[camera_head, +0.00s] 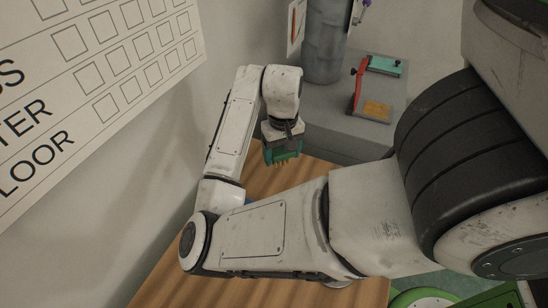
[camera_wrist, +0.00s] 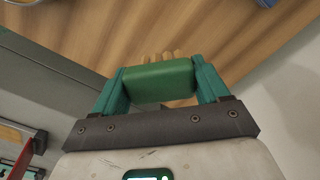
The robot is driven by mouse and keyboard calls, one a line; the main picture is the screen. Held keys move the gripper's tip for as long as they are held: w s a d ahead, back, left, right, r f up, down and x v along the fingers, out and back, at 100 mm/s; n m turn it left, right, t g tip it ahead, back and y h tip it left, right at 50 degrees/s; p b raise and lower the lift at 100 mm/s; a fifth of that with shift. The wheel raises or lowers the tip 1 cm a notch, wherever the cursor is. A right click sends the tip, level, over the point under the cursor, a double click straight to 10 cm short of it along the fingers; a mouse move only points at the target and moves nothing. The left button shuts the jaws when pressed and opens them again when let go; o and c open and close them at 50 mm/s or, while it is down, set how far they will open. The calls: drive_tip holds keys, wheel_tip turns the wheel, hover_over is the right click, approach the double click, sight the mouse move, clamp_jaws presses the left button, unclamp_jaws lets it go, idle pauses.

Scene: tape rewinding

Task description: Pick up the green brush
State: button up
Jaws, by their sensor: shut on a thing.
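My gripper (camera_wrist: 160,88) is shut on the green brush (camera_wrist: 158,80) in the wrist view. The brush's green block sits between the two teal fingers, and tan bristles show at its far side. In the head view my gripper (camera_head: 282,156) hangs over the wooden surface near its far end, pointing down. The brush (camera_head: 283,163) shows there only as a small patch with tan bristle tips below the fingers.
The wooden table (camera_head: 270,187) lies below the arm. A grey block (camera_head: 335,120) beyond it carries a grey cylinder (camera_head: 325,45), a red-handled device (camera_head: 358,85) and a teal item (camera_head: 384,65). A wall with a checklist poster (camera_head: 95,80) stands at left.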

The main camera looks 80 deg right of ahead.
drive_tip(key=s+r, duration=0.1)
drive_tip(key=r, duration=0.1)
drive_tip(key=s+r+p, duration=0.1)
drive_tip(key=s+r, duration=0.1)
drive_tip(key=shift+s+r, duration=0.2)
drive_tip(key=s+r+p, duration=0.1)
drive_tip(key=s+r, duration=0.2)
drive_tip(key=s, duration=0.5)
drive_tip(key=shift+s+d, duration=0.2)
drive_tip(key=shift+s, duration=0.05)
drive_tip(key=o, duration=0.6)
drive_tip(key=c, duration=0.4)
drive_tip(key=shift+o, duration=0.2)
drive_tip(key=shift+d, duration=0.1)
